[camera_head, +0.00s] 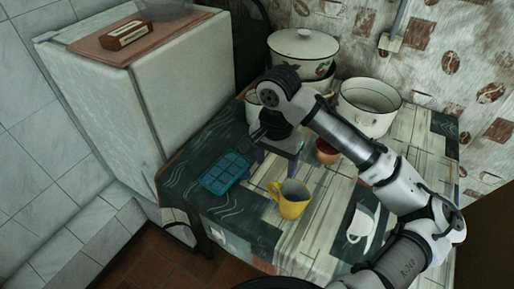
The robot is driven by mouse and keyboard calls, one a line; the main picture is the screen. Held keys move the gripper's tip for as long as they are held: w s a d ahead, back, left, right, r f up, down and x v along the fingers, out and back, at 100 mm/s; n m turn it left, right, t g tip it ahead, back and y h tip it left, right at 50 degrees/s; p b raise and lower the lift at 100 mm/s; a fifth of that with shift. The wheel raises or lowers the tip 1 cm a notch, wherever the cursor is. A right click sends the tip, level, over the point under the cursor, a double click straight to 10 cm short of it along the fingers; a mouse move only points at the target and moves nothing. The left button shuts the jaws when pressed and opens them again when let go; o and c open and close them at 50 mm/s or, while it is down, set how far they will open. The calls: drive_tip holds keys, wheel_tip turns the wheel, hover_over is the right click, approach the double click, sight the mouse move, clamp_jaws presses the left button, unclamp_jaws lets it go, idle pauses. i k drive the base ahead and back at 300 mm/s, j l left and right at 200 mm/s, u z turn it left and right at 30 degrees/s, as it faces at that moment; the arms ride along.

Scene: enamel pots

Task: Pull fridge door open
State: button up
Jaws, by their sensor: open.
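The white fridge (92,92) stands at the upper left against the tiled wall. A vertical seam runs near its front corner, and the broad pale panel to the right of it looks like the door (190,88). The door looks closed; I cannot make out a handle. My arm reaches in from the lower right over the table. My gripper (257,134) is open, low over the table and to the right of the fridge, apart from the door. Its fingertips are dark and small, and nothing shows between them.
The table (238,226) holds a blue tray (227,174), a yellow mug (290,200), a small purple-legged stand (291,163) and a reddish-brown cup (326,152). Enamel pots (368,107) stand at the back. A radio-like box (126,35) lies on the fridge. Tiled floor shows at lower left.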

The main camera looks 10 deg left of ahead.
sight(106, 99)
drive_tip(key=u, duration=1.4)
